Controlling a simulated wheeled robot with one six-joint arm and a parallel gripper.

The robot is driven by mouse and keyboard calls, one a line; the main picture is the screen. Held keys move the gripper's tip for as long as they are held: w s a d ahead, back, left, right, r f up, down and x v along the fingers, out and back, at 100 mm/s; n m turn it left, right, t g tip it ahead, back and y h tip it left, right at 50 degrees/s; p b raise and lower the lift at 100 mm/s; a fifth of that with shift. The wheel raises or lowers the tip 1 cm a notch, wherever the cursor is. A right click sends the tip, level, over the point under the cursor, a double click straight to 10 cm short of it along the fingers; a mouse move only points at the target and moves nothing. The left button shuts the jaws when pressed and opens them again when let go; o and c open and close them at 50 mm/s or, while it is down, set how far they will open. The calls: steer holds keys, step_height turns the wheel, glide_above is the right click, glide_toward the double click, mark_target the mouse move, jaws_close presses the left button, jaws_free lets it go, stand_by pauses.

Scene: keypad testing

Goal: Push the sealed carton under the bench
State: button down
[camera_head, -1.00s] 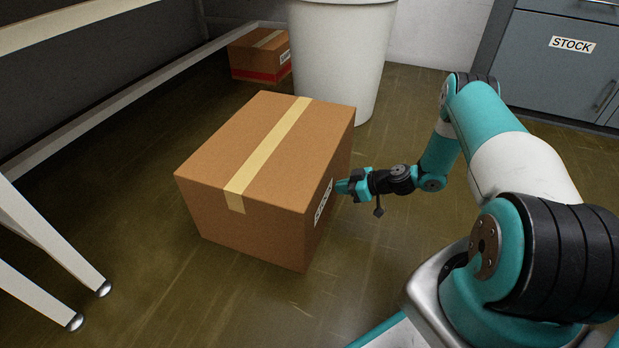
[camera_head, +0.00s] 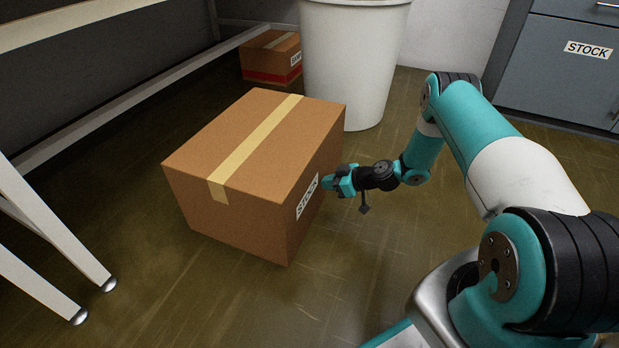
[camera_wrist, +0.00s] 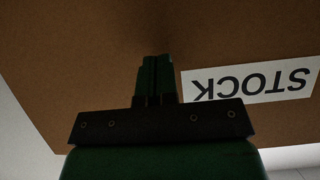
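The sealed carton (camera_head: 240,165), brown with a tan tape strip and a STOCK label on its right side, sits flat on the floor in the head view. The bench (camera_head: 120,105), with pale rails and legs, stands at the left; the carton is to its right, on open floor. My gripper (camera_head: 328,183) is at the carton's right face, beside the label, and appears to touch it. In the wrist view the carton's face (camera_wrist: 90,60) fills most of the picture, and my gripper's fingers (camera_wrist: 155,75) are together against or just before it.
A white bin (camera_head: 355,65) stands behind the carton. A smaller carton with a red band (camera_head: 271,62) sits at the back by the bench rail. A grey STOCK cabinet (camera_head: 560,75) is at the back right. Bench legs (camera_head: 60,240) stand at the left, with clear floor between.

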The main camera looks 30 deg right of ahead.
steer(key=w+a+b, duration=0.2)
steer(key=w+a, duration=0.2)
steer(key=w, duration=0.1)
steer(key=shift+w+a, duration=0.15)
steer(key=shift+a, duration=0.15)
stand_by(0.4)
steer(key=w+a+b, duration=0.7)
steer(key=w+a, duration=0.3)
steer(key=w, duration=0.2)
steer(key=shift+a, duration=0.2)
stand_by(1.3)
